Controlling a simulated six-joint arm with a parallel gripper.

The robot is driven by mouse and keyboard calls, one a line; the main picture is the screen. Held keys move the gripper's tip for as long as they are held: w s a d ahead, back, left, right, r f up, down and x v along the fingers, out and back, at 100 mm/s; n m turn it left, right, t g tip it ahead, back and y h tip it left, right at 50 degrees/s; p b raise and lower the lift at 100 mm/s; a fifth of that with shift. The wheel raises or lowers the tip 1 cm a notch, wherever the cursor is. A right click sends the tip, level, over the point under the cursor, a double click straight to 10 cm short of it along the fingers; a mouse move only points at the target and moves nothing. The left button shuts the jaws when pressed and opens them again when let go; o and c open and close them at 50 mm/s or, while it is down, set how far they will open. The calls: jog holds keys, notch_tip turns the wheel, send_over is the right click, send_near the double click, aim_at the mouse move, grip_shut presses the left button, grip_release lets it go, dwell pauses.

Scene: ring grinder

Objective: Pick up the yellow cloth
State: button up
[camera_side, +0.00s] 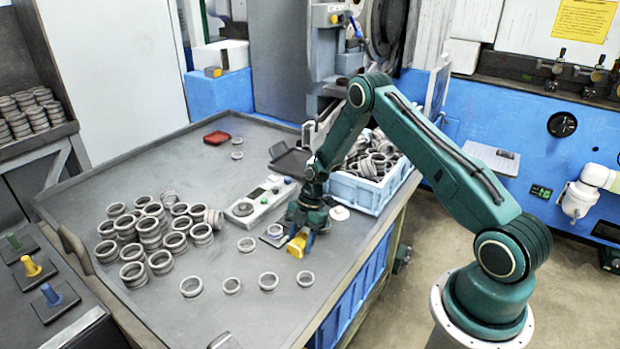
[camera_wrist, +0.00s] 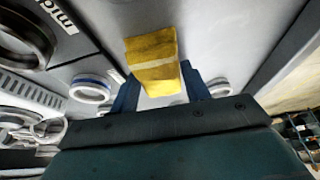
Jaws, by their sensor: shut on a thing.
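The yellow cloth (camera_side: 298,243) is at the table's right part in the side view, at the tip of my gripper (camera_side: 303,234). In the wrist view the yellow cloth (camera_wrist: 153,62) is between the two blue fingers of my gripper (camera_wrist: 158,85), which is shut on it. A pale band crosses the cloth.
Metal rings (camera_side: 150,225) lie heaped on the grey table (camera_side: 235,320), with single rings in front of the gripper. A measuring device (camera_side: 258,203) stands left of the gripper. A blue crate (camera_side: 362,192) full of rings is behind it. The table's front middle is mostly clear.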

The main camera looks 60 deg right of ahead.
aim_at(301, 239)
jog(key=shift+r, duration=0.15)
notch_tip(301, 239, up, 20)
dwell(0.8)
dwell(0.4)
jog(key=shift+o, duration=0.6)
jog(key=d+f+m+t, duration=0.1)
jog(key=d+f+m, duration=0.3)
jog(key=d+f, duration=0.1)
jog(key=d+f+m+t+h, duration=0.1)
jog(key=d+f+m+t, duration=0.1)
jog(key=d+f+m, duration=0.3)
jog(key=shift+s+d+f, duration=0.2)
jog(key=shift+d+f, duration=0.15)
jog(key=shift+f, duration=0.25)
jog(key=shift+c, duration=0.3)
jog(key=shift+f, duration=0.15)
jog(key=shift+f, duration=2.8)
